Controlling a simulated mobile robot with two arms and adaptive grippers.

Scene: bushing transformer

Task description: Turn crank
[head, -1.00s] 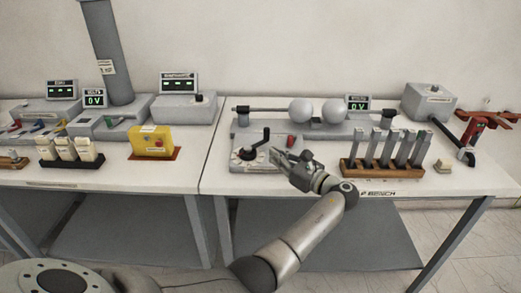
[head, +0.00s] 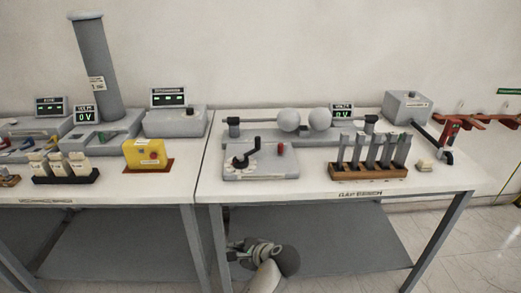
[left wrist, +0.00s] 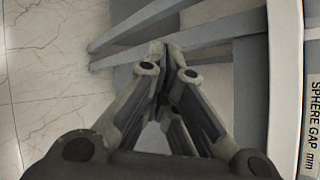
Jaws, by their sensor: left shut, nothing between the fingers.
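The black crank (head: 243,156) sits on a round dial on top of a low grey box (head: 270,172) at the front left of the right bench. Its knob stands up at the right end of its arm. A red knob (head: 281,148) is on the same box. My left gripper (head: 238,250) is low in front of the bench, below the tabletop edge and apart from the crank. In the left wrist view my left gripper (left wrist: 165,52) has its fingers together with nothing between them. The crank is not visible there. My right gripper is not in view.
Behind the box are two grey spheres (head: 304,120) on rods. A wooden rack (head: 368,171) with several upright grey pieces stands to the right. A yellow box (head: 145,153) is on the left bench. In the left wrist view, a panel lettered "SPHERE GAP mm" (left wrist: 313,115) is at right.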

